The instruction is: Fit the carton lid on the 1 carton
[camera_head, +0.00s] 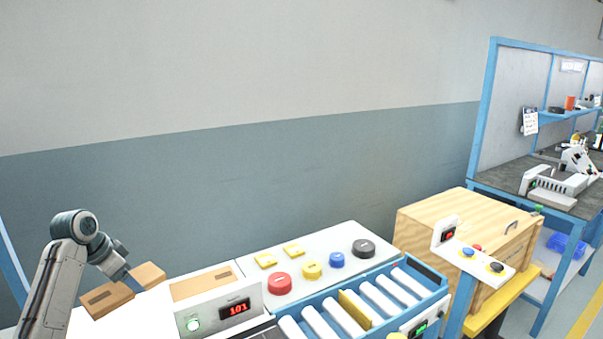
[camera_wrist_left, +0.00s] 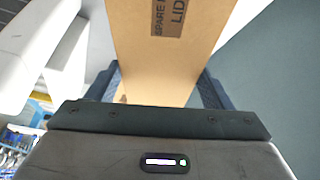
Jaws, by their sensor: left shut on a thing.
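My left gripper (camera_head: 131,283) is shut on a brown cardboard lid (camera_head: 107,299) at the lower left of the head view. One finger crosses the cardboard, which shows on both sides of it. In the left wrist view the lid (camera_wrist_left: 170,60) runs between the fingers, with a dark printed label reading partly "SPARE" and "LID". A brown cardboard surface with a small dark label, perhaps the carton (camera_head: 203,284), shows at the white display unit, right of the gripper. I cannot tell its depth or whether it is open. My right gripper is not in view.
The white unit (camera_head: 239,310) has a red display reading 101 and a green button. Behind it, coloured discs and yellow blocks lie on a pale top (camera_head: 315,257). A blue roller conveyor (camera_head: 440,300) and a wooden box (camera_head: 425,220) stand right. The wall behind is bare.

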